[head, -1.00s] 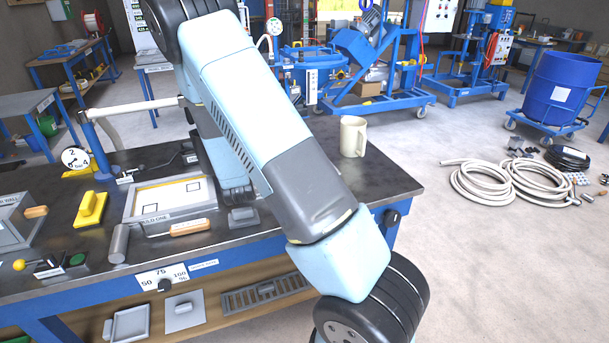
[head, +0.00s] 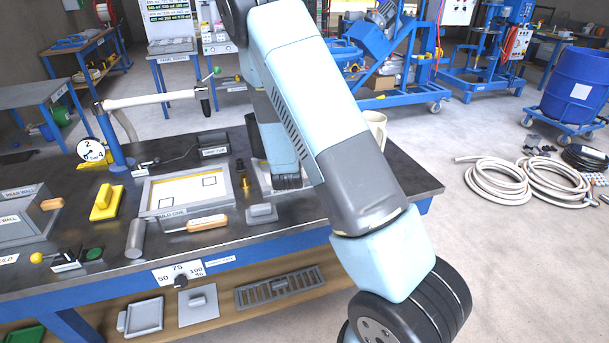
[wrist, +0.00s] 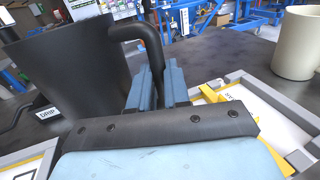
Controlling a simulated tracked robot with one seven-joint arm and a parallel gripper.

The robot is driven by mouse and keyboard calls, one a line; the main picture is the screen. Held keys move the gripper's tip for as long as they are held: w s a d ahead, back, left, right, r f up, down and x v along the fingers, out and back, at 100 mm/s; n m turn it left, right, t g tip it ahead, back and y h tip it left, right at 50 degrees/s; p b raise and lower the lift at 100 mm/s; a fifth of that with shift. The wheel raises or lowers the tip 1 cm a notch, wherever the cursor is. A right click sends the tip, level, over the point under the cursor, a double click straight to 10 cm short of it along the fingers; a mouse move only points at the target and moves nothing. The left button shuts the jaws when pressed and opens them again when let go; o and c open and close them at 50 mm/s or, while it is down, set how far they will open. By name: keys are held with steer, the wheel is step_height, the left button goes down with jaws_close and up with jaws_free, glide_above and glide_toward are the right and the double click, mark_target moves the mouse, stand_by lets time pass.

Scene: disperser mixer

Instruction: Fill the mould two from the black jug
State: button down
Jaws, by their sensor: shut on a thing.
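The black jug (wrist: 75,75) fills the left of the wrist view, close to upright, its inside not visible. My gripper (wrist: 160,85) has its blue fingers shut on the jug's handle (wrist: 148,42). In the head view only a pale edge (head: 265,186) shows beside my arm. Mould one (head: 165,215) lies left of it.
A cream mug (wrist: 296,45) stands at right on the bench, partly behind my arm in the head view. The floor right of the bench is open, with coiled hoses (head: 510,180).

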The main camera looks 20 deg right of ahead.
steer(key=s+f+m+g+h, duration=0.2)
steer(key=s+m+g+h, duration=1.1)
steer(key=s, duration=0.5)
step_height(320, 180, up, 8)
steer(key=s+n+g+y, duration=0.1)
steer(key=n+g+y, duration=0.1)
steer(key=n, duration=0.6)
steer(key=shift+s+r+n, duration=0.2)
steer(key=shift+s+n, duration=0.1)
steer(key=shift+n, duration=0.1)
steer(key=shift+w+a+r, duration=0.15)
steer(key=shift+a, duration=0.1)
steer(key=shift+w+a+r+n, duration=0.6)
steer(key=shift+w+r+n, duration=0.05)
steer(key=shift+r+n, duration=0.1)
steer(key=shift+h, duration=0.3)
steer(key=shift+w+r+n, duration=0.2)
steer(key=shift+w+n, duration=0.5)
steer(key=shift+n, duration=0.05)
stand_by(2.6)
